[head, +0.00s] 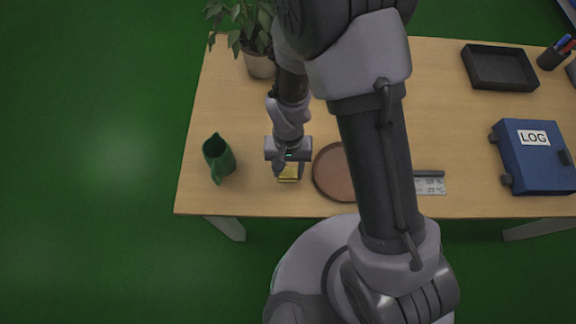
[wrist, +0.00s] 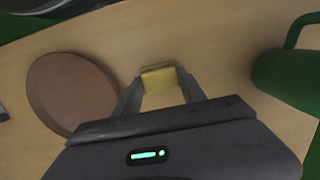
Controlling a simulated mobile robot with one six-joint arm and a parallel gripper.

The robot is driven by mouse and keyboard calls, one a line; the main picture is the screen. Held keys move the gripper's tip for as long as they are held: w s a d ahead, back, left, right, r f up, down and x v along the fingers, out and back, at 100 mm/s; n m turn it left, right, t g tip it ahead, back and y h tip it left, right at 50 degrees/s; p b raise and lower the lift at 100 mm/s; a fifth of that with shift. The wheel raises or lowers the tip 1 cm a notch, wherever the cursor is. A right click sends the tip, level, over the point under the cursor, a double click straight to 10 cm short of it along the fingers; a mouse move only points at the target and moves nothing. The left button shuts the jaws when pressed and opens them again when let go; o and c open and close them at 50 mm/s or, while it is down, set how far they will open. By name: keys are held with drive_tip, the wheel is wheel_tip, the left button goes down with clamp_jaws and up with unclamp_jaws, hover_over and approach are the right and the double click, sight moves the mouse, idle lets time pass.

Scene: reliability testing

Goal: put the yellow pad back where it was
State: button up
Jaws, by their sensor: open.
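The yellow pad (head: 289,174) is at the front left of the wooden table, between the green jug and the round brown plate. My arm comes down over it and hides part of it. In the wrist view the yellow pad (wrist: 159,79) lies between the tips of my gripper (wrist: 158,82), with a finger on each side. My gripper (head: 286,167) is open, low over the table. I cannot tell whether either finger touches the pad.
The green jug (head: 219,158) stands left of my gripper. The round brown plate (head: 332,174) lies close on its right, partly behind my arm. A potted plant (head: 258,60) stands behind. A dark tray (head: 500,68) and a blue LOG binder (head: 538,168) are at the right.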

drive_tip(key=o, duration=0.4)
drive_tip(key=shift+o, duration=0.2)
drive_tip(key=shift+w, duration=0.1)
drive_tip(key=w+d+r+m+t+y+p, duration=0.1)
drive_tip(key=d+r+t+p, duration=0.15)
drive_tip(key=r, duration=1.05)
drive_tip(key=w+d+r+m+t+y+p, duration=0.1)
drive_tip(key=d+r+p, duration=0.15)
drive_tip(key=r, duration=1.15)
drive_tip(key=s+d+r+m+t, duration=0.2)
drive_tip(key=s+d+r, duration=0.3)
drive_tip(key=s+r, duration=0.3)
wheel_tip(320, 180, up, 4)
drive_tip(key=shift+s+f+t+p, duration=0.2)
drive_tip(key=shift+t+p, duration=0.2)
drive_tip(key=shift+t, duration=0.45)
wheel_tip(320, 180, down, 3)
drive_tip(key=b, duration=0.3)
